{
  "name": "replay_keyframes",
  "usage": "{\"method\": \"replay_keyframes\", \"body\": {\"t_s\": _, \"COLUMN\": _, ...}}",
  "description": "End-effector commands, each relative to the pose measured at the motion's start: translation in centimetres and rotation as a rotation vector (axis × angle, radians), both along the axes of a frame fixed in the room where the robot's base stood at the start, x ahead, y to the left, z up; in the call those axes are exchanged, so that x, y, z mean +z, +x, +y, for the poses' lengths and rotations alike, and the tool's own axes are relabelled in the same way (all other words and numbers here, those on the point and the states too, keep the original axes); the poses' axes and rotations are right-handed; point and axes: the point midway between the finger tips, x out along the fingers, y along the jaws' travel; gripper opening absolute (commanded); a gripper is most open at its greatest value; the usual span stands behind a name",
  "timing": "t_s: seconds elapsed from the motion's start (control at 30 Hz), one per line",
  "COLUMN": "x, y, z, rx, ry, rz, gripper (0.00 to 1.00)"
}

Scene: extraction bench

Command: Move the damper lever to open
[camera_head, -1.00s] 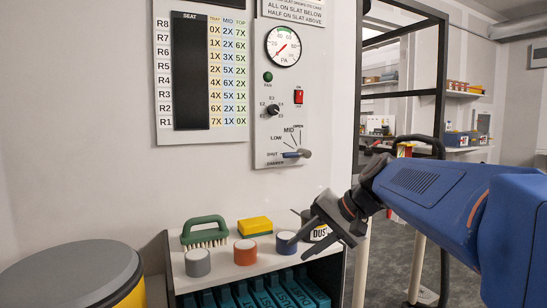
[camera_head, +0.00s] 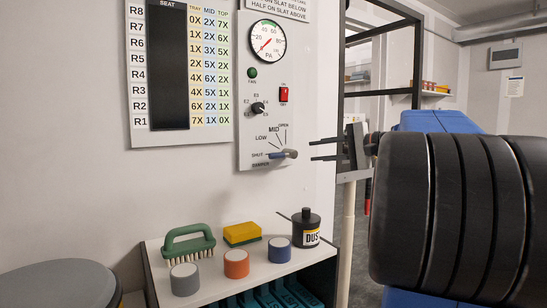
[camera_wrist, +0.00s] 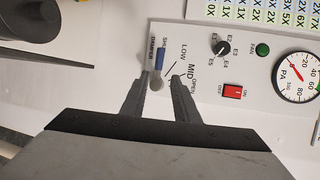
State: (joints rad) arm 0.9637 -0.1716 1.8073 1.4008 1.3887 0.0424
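The damper lever (camera_head: 277,156) is a short blue bar with a grey round end or hub at its right, low on the control panel. The blue bar points left toward the SHUT label; the LOW, MID and OPEN marks fan out above. My gripper (camera_head: 312,149) is open and empty, just right of the lever, with its two fingers pointing left. A gap shows between the fingertips and the lever. In the wrist view, the blue bar (camera_wrist: 160,59) lies ahead of my open gripper (camera_wrist: 162,77), and the grey end appears between the fingertips.
The panel (camera_head: 247,120) also carries a gauge (camera_head: 267,41), a green lamp (camera_head: 252,72), a red switch (camera_head: 284,95) and a knob (camera_head: 258,108). A shelf (camera_head: 215,286) below holds a brush (camera_head: 188,243), a sponge (camera_head: 242,234), several coloured cylinders and a black bottle (camera_head: 306,228).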

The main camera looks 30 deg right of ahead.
Motion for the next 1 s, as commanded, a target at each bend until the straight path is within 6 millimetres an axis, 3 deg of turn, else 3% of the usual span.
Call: {"method": "replay_keyframes", "body": {"t_s": 1.0, "x": -2.7, "y": 12.8, "z": 6.0, "rx": 0.002, "ry": -0.001, "rz": 0.003, "gripper": 0.28}}
